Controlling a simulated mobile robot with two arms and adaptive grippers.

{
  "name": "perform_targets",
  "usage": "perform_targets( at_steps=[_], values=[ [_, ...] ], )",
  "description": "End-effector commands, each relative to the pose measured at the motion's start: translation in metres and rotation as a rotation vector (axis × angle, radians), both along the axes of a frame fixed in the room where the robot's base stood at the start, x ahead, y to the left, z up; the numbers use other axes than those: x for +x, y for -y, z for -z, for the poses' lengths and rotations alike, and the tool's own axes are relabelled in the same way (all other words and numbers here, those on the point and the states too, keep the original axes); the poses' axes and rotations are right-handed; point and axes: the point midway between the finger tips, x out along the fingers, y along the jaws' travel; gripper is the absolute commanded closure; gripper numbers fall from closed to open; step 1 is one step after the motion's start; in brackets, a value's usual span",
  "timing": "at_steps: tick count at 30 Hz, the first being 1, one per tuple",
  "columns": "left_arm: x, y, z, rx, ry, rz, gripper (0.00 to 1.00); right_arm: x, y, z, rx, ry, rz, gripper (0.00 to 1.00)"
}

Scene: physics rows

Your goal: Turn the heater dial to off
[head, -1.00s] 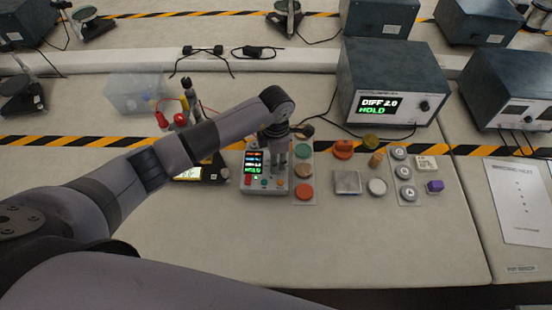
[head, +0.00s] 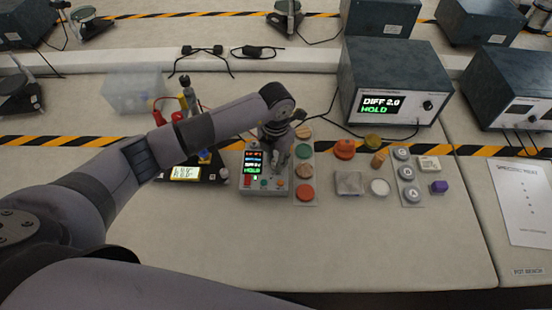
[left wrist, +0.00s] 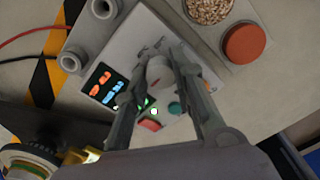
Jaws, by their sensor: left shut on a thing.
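The heater control box (head: 263,184) is a small light-grey unit with a lit display (head: 254,162) and several coloured buttons on its front part. My left gripper (head: 277,157) comes down over the right side of the box. In the left wrist view, its two fingers (left wrist: 165,75) are shut on a pale round dial (left wrist: 157,71), one finger on each side. The dial is hidden by the gripper in the head view, and its pointer setting cannot be read. My right gripper does not show.
A panel of coloured round pads (head: 304,172) stands close right of the box. A black meter (head: 184,174) lies to its left. A large instrument (head: 395,85) reading "DIFF 2.0 HOLD" stands behind right. The front of the bench is clear.

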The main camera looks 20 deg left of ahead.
Motion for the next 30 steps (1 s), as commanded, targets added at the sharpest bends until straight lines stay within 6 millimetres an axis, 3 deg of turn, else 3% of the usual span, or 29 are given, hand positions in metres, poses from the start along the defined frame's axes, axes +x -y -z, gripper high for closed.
perform_targets(
  at_steps=[16,17,25,30],
  values=[
    [-0.0003,0.0001,-0.0001,-0.001,-0.001,-0.028,1.00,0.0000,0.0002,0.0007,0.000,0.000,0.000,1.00],
    [-0.0002,0.0002,-0.0001,-0.001,-0.001,-0.028,0.76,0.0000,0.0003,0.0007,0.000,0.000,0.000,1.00],
    [-0.0001,0.0002,-0.0001,0.000,0.000,-0.027,0.58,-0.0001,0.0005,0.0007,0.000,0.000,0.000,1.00],
    [-0.0001,0.0002,-0.0001,0.000,0.000,-0.027,0.56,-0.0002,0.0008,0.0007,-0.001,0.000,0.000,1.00]
  ],
)
